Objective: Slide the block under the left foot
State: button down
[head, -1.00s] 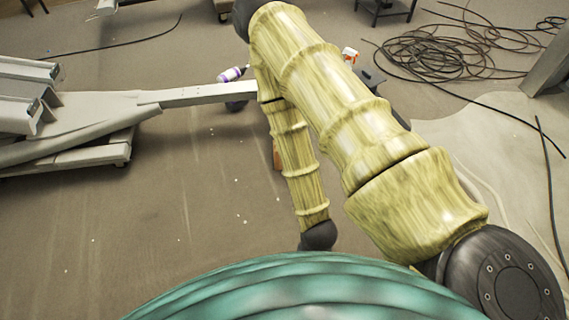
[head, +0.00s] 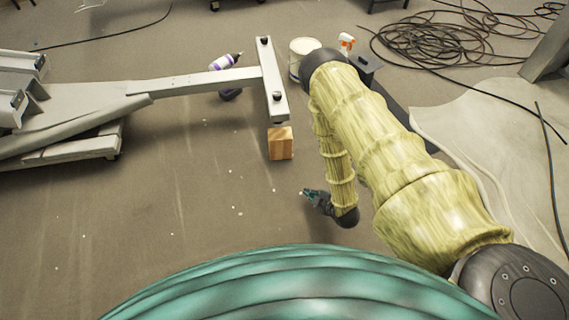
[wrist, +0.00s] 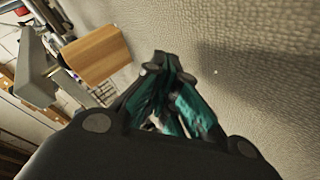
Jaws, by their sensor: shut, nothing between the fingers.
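A wooden block (head: 280,143) sits on the floor at the near end of the elliptical's crossbar (head: 271,78). The bar's near foot (head: 277,97) is at that end. In the wrist view the block (wrist: 93,54) is at the upper left, close to the grey bar (wrist: 37,67). My gripper (head: 307,192) is low, nearer to me than the block and to its right, apart from it. In the wrist view my gripper (wrist: 165,62) is shut and empty.
The elliptical's long beam (head: 190,83) runs left from the crossbar. A white bucket (head: 300,55), a purple-labelled bottle (head: 226,62) and a spray bottle (head: 346,42) stand behind. Coiled cable (head: 440,45) lies at the back right. Floor left of my gripper is clear.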

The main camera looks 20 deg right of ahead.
jog(key=w+n+t+y, duration=0.1)
jog(key=w+n, duration=0.1)
jog(key=w+f+n+t+y+b, duration=0.1)
jog(key=w+n+y, duration=0.1)
jog(key=n, duration=0.1)
jog(key=w+n+t+y, duration=0.1)
jog(key=w+n+y, duration=0.1)
jog(key=n, duration=0.1)
jog(key=shift+w+d+f+b, duration=0.2)
jog(key=shift+f+b, duration=0.1)
jog(key=shift+f, duration=0.1)
jog(key=n+y, duration=0.2)
jog(key=w+n+t, duration=0.1)
jog(key=n, duration=0.1)
jog(key=shift+a+r+y+b, duration=0.2)
jog(key=shift+r+y+b, duration=0.05)
jog(key=shift+y+b, duration=0.15)
jog(key=b, duration=0.5)
send_near(274, 154)
jog(key=a, duration=0.3)
jog(key=shift+s+a+f, duration=0.1)
jog(key=shift+s+a, duration=0.1)
jog(key=w, duration=0.1)
jog(key=w+b, duration=0.1)
jog(key=shift+w+d, duration=0.2)
jog(key=shift+w, duration=0.15)
jog(key=shift+w+d+b, duration=0.1)
jog(key=shift+w+b, duration=0.35)
jog(key=shift+w, duration=0.2)
jog(key=shift+w, duration=0.1)
